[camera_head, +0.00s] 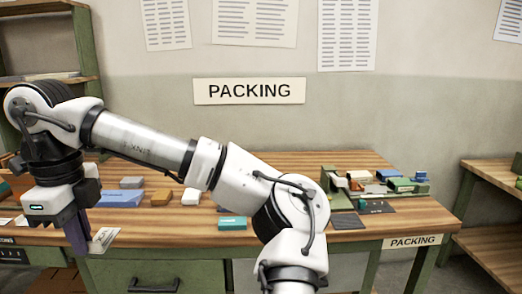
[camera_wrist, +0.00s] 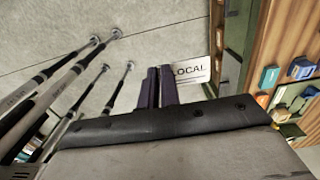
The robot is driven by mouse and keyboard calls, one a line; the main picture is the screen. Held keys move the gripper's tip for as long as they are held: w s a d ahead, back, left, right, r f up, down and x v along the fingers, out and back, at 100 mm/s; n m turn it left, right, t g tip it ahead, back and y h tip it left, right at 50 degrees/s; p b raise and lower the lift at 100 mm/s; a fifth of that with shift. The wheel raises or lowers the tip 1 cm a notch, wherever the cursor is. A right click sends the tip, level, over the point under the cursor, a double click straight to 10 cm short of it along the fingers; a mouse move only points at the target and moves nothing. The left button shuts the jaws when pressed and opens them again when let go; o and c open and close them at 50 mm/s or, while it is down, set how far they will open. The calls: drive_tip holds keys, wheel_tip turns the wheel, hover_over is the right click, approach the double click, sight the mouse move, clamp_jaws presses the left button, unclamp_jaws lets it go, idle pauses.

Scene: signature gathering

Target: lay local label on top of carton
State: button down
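The white local label (camera_wrist: 192,71) reads "LOCAL" in the wrist view. In the head view it is a small pale card (camera_head: 104,239) beyond the table's front edge. My gripper (camera_head: 78,242) hangs at the front left, its dark purple fingers closed on one end of the label. The fingers (camera_wrist: 159,88) also show close together in the wrist view, with the label sticking out to their right. Which thing is the carton is not clear; a small brown box (camera_head: 161,197) lies on the table, and brown shapes at the far left are partly hidden by my arm.
The wooden table (camera_head: 370,235) holds a blue box (camera_head: 121,198), a grey box (camera_head: 131,182), a white item (camera_head: 191,196) and a teal box (camera_head: 232,223). Several small things crowd a green-sided holder (camera_head: 336,188) at right. Bare wood lies between.

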drive_tip(key=w+d+f+n, duration=0.2)
drive_tip(key=w+d+f, duration=0.35)
drive_tip(key=f, duration=0.35)
drive_tip(key=w+d+f+n, duration=0.3)
drive_tip(key=w+d+f, duration=0.25)
drive_tip(key=f, duration=0.45)
drive_tip(key=w+d+f+n, duration=0.2)
drive_tip(key=w+d+f, duration=0.3)
drive_tip(key=w+f, duration=0.3)
drive_tip(key=s+d+f+n, duration=0.1)
drive_tip(key=d+f+n, duration=0.2)
drive_tip(key=d+f, duration=0.5)
drive_tip(key=s+d+f+n, duration=0.1)
drive_tip(key=d+f+n, duration=0.25)
drive_tip(key=f, duration=0.75)
drive_tip(key=s+f+n, duration=0.4)
drive_tip(key=s+f, duration=0.2)
drive_tip(key=f, duration=0.4)
drive_tip(key=shift+s+d+f, duration=0.25)
drive_tip(key=shift+s+d, duration=0.1)
drive_tip(key=shift+d, duration=0.1)
